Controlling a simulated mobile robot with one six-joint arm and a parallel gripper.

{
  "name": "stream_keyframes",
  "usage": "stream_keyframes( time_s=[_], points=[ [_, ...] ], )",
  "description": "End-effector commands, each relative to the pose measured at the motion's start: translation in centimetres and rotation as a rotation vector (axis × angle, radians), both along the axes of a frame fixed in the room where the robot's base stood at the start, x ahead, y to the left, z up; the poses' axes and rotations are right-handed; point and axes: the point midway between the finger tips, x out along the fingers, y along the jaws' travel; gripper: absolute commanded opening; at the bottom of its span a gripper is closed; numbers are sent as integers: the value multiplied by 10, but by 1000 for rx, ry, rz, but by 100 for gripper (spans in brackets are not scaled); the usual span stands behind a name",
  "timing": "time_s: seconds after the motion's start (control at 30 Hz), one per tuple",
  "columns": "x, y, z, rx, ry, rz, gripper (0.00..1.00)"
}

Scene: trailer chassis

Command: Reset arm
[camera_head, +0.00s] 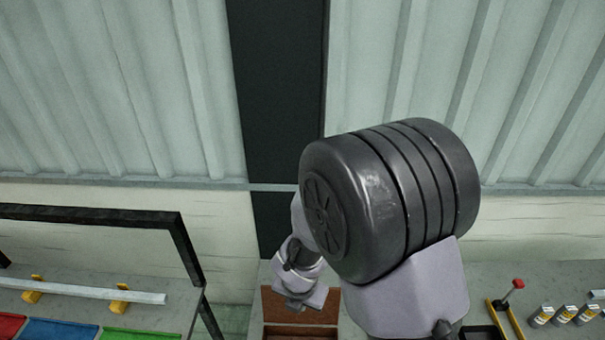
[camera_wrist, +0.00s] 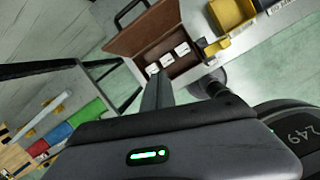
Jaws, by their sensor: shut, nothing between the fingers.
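My gripper (camera_wrist: 158,92) shows in the wrist view as grey fingers pressed together, with nothing between them. The dark wrist housing with a green light fills the bottom of that view. In the head view my arm reaches away from the camera, with a large dark joint in front. Its far end and my gripper (camera_head: 300,297) are small and partly hidden, above an open brown case (camera_head: 285,331). In the wrist view the brown case (camera_wrist: 145,40) lies open beyond the fingers, with several white items in it.
A left bench (camera_head: 160,283) carries a pale bar on yellow supports and red, blue and green bins (camera_head: 62,328). A black frame (camera_head: 100,213) stands there. At right are a red-topped tool (camera_head: 512,290) and several small cans (camera_head: 563,314).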

Motion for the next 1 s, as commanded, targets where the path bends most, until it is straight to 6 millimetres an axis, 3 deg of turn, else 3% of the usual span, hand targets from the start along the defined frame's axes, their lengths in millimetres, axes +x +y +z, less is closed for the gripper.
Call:
stream_keyframes(
  time_s=[0.03,0.27,0.4,0.6,0.8,0.9,1.0],
  points=[
    [2,-6,-12,17,-14,-83,0],
    [3,-36,-19,137,-68,-575,0],
    [-8,-62,-34,269,-103,-999,0],
    [-58,-100,-86,608,-93,-1863,0],
    [-118,-110,-142,970,75,-2595,0],
    [-136,-107,-156,1080,174,-2802,0],
    [-145,-105,-159,1131,232,-2902,0]
  ],
)
